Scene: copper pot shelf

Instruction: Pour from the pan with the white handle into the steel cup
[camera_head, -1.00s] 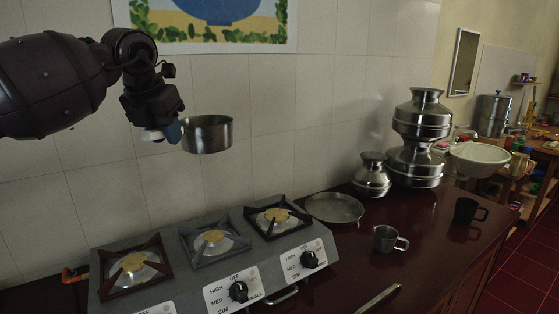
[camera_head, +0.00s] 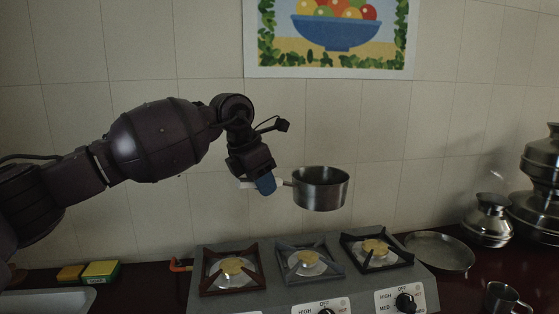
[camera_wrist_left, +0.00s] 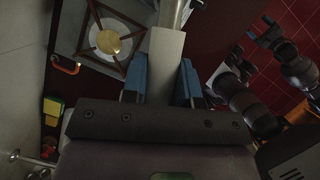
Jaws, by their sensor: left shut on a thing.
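The steel pan (camera_head: 320,190) is held level in the air above the stove, in front of the tiled wall. My left gripper (camera_head: 265,184) is shut on its white handle, the blue fingers on either side. In the left wrist view the pale handle (camera_wrist_left: 165,60) runs between the two fingers (camera_wrist_left: 162,82), and the pan's bowl is mostly cut off at the top. The steel cup (camera_head: 500,297) stands on the dark red counter at the lower right, partly cut by the frame's edge. I cannot see inside the pan or the cup.
The stove (camera_head: 310,283) with three burners lies below the pan. A shallow steel plate (camera_head: 440,252) and steel pots (camera_head: 490,222) stand to its right. Yellow and green sponges (camera_head: 100,271) lie at the left. The air between pan and wall is clear.

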